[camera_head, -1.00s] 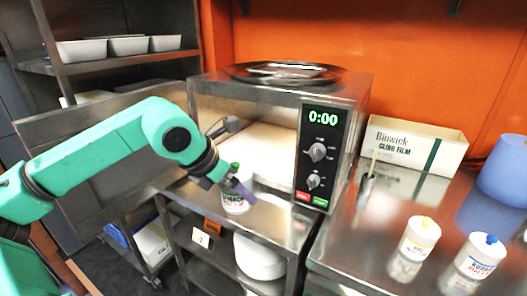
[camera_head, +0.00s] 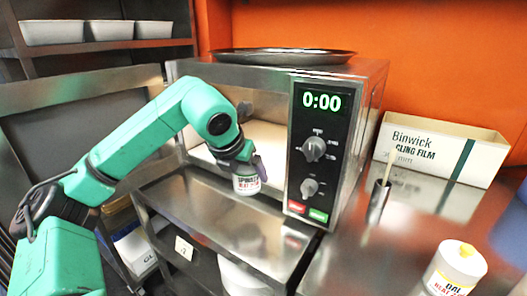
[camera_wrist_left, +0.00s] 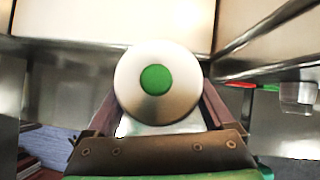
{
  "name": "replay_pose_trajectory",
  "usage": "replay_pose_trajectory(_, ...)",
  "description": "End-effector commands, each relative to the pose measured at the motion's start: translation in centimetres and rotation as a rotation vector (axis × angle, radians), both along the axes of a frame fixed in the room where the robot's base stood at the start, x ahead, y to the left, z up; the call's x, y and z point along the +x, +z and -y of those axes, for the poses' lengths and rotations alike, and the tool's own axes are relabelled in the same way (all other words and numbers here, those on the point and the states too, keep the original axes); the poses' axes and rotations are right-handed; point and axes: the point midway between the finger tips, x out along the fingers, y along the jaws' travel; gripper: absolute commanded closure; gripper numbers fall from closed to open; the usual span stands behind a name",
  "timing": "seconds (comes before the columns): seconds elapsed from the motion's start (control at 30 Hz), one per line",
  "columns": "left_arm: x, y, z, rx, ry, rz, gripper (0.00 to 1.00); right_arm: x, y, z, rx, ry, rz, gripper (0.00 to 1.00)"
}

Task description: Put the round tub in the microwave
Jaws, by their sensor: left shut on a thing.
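The round tub (camera_head: 246,185) is small and white with a printed label. In the left wrist view I see its white lid with a green centre (camera_wrist_left: 157,79). My left gripper (camera_head: 256,166) is shut on the tub and holds it upright in front of the microwave's opening. The microwave (camera_head: 345,160) is steel, with a dark control panel and a green 0:00 display. Its front is open and the pale inside (camera_head: 265,134) shows behind my arm. Part of the opening is hidden by my left arm. My right gripper is in neither view.
A steel shelf (camera_head: 215,215) lies below the opening. A round metal tray (camera_head: 282,57) rests on the microwave. To the right stand a cling film box (camera_head: 440,150), a metal cup (camera_head: 378,202) and a yellow-topped tub (camera_head: 455,270). White containers (camera_head: 52,33) sit upper left.

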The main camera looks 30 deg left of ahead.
Motion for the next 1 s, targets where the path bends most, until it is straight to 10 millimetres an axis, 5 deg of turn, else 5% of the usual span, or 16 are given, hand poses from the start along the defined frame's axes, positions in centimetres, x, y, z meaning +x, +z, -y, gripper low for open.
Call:
replay_pose_trajectory(0.2,6.1,0.6,-1.2,-0.003,-0.001,0.001,0.89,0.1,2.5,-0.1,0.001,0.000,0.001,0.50)
replay_pose_trajectory(0.6,12.7,0.5,-2.5,-0.002,-0.002,0.001,0.89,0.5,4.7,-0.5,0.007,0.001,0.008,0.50)
replay_pose_trajectory(0.73,12.8,-1.4,-2.8,0.002,-0.001,-0.002,0.89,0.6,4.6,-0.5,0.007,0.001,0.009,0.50)
replay_pose_trajectory(1.0,12.8,-1.6,-2.8,0.002,0.000,0.001,0.89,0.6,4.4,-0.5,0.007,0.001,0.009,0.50)
